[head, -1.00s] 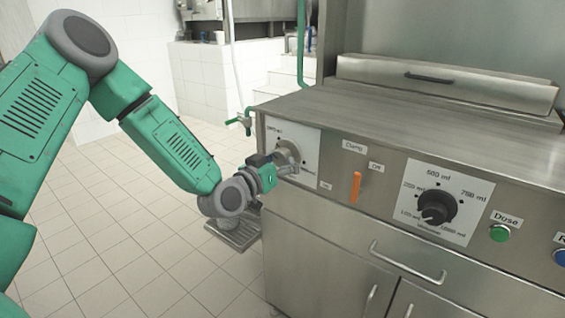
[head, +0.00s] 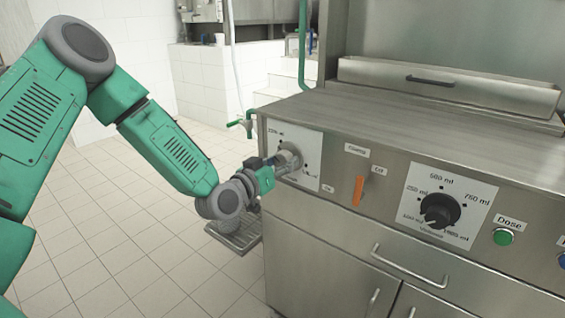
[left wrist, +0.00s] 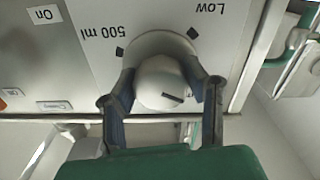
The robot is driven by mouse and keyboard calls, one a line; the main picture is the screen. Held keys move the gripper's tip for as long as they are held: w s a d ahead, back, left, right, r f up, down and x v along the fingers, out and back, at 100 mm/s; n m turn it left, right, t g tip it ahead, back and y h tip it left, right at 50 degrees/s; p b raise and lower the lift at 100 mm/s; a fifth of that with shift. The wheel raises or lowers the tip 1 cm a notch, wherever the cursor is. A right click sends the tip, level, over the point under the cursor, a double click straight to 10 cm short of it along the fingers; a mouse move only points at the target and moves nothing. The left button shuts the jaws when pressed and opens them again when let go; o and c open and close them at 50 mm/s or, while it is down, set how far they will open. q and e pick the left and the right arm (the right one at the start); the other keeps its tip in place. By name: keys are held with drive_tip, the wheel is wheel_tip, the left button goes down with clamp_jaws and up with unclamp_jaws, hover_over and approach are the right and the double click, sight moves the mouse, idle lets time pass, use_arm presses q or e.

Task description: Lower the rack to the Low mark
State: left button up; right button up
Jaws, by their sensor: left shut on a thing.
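A grey round knob (head: 290,154) sits on a white dial plate at the left end of the steel machine's front. In the left wrist view the knob (left wrist: 163,82) is between the two fingers of my left gripper (left wrist: 163,100), which is shut on it. That view shows the plate upside down, with a "Low" mark (left wrist: 209,7) and a "500 ml" mark (left wrist: 107,31). A short dark line shows on the knob's face; which mark it points at is unclear. In the head view my left gripper (head: 281,163) partly covers the dial. My right gripper is not in view.
Right of the dial are an orange clamp lever (head: 358,191), a black volume knob (head: 439,210) and a green "Dose" button (head: 503,237). A metal drip grate (head: 236,236) is low beside the machine, behind my wrist. Tiled floor at left is clear.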

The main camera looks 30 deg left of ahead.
use_arm(q)
drive_tip(key=shift+n, duration=1)
drive_tip(key=n, duration=0.3)
drive_tip(key=shift+a+f, duration=0.1)
drive_tip(key=n, duration=0.3)
drive_tip(key=shift+b, duration=0.3)
drive_tip(key=n+b, duration=0.1)
drive_tip(key=n, duration=0.3)
drive_tip(key=shift+n+b, duration=0.85)
drive_tip(key=shift+n, duration=1.15)
drive_tip(key=shift+s+f, duration=0.1)
drive_tip(key=o, duration=1)
drive_tip(key=shift+o, duration=0.7)
